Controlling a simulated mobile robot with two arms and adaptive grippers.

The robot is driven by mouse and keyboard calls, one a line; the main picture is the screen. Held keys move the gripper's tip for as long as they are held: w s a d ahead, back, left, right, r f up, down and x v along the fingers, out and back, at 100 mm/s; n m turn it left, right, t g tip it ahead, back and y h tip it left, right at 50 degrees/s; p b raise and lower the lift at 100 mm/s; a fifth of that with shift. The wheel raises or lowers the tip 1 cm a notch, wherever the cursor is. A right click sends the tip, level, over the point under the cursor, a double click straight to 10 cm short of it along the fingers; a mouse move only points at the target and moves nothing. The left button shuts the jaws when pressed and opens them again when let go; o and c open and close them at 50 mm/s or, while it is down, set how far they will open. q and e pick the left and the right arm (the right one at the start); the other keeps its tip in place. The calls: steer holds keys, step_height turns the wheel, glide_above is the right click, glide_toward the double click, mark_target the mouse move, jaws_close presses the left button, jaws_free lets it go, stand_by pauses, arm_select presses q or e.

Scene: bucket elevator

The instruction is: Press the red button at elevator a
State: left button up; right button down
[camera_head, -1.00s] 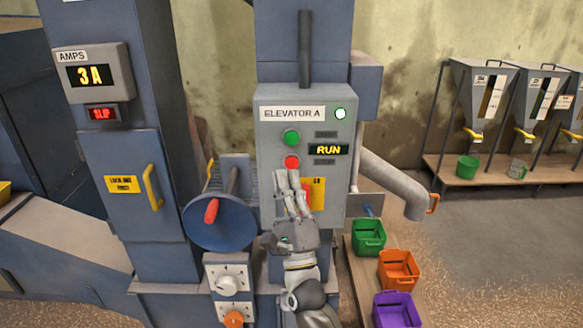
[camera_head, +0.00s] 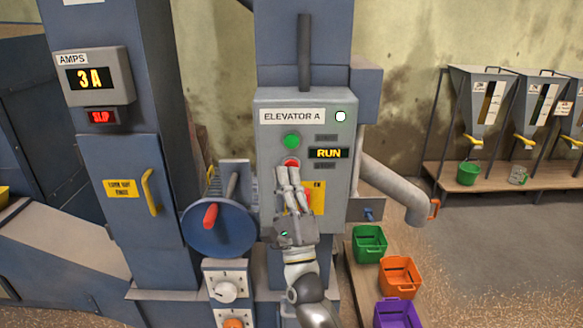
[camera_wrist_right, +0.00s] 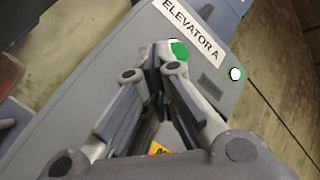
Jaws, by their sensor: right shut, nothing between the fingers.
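The grey Elevator A panel (camera_head: 340,108) is mounted on the blue column. It carries a green button (camera_head: 292,141), a red button (camera_head: 291,162) below it, a white lamp (camera_head: 340,116) and a display (camera_head: 328,153) reading RUN. My right gripper (camera_head: 290,170) is shut and empty, its fingertips at the lower edge of the red button; I cannot tell whether they touch it. In the right wrist view the closed fingertips (camera_wrist_right: 158,58) hide the red button, and the green button (camera_wrist_right: 180,50) shows just beyond them. My left gripper is not in view.
A blue handwheel (camera_head: 220,232) with a red handle stands left of the panel. A grey pipe (camera_head: 395,188) slopes down at its right. Green (camera_head: 369,243), orange (camera_head: 399,275) and purple (camera_head: 397,313) bins stand at lower right.

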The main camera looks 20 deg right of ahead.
steer(key=shift+w+f, duration=0.1)
stand_by(0.7)
steer(key=shift+w+d+b, duration=0.15)
steer(key=shift+w+b, duration=0.2)
steer(key=shift+w+d+b, duration=0.1)
steer(key=shift+w+b, duration=0.3)
stand_by(0.7)
steer(key=shift+s, duration=0.15)
steer(key=shift+s+a+p, duration=0.2)
steer(key=shift+s+p, duration=0.1)
steer(key=shift+s, duration=0.4)
steer(key=shift+s, duration=0.1)
steer(key=shift+s+a+p, duration=0.25)
steer(key=shift+s, duration=0.5)
steer(key=shift+s+a+p, duration=0.2)
steer(key=shift+s, duration=0.6)
steer(key=shift+s+a+p, duration=0.25)
steer(key=shift+s, duration=0.5)
